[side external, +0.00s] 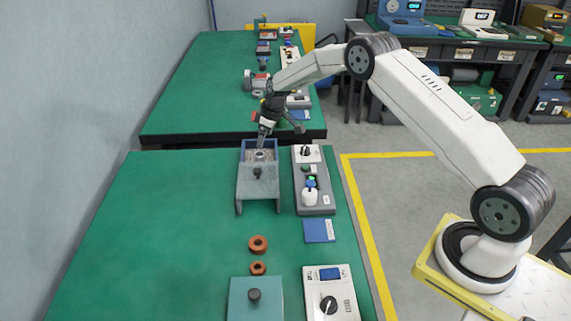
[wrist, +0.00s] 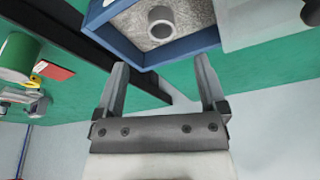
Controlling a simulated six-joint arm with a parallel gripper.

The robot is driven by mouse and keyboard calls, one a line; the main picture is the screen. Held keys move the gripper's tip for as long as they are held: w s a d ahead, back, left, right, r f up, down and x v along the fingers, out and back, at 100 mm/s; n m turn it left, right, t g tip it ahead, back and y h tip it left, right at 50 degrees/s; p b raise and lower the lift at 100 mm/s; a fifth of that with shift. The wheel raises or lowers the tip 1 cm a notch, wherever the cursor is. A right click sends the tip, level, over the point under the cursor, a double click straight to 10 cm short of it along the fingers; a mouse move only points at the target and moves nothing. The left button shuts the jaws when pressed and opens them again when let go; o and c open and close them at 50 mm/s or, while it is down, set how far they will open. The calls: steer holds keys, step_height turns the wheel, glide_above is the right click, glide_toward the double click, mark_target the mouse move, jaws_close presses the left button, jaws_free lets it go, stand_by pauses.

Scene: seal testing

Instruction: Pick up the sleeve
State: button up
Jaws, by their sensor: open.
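The sleeve (wrist: 163,20) appears to be the short grey hollow cylinder standing upright in a blue-walled box (wrist: 127,50) with a speckled grey floor. In the side view, the sleeve (side external: 259,154) shows as a small grey ring inside the box (side external: 243,149), at the far end of the near green table. My gripper (wrist: 162,62) is open and empty, its two fingers spread apart. In the wrist view the sleeve lies beyond the fingertips, apart from them.
A grey fixture with a dark knob (side external: 258,174) adjoins the box's near side. A control unit (side external: 312,185) stands close on the right. Two orange rings (side external: 258,244) lie nearer the front. The table's left side (side external: 150,230) is clear.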

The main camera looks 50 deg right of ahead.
mark_target(260, 153)
steer(key=shift+f, duration=0.1)
steer(key=shift+x, duration=1.25)
steer(key=shift+x, duration=2.6)
steer(key=shift+s+a, duration=0.1)
steer(key=shift+c, duration=0.2)
jaws_close()
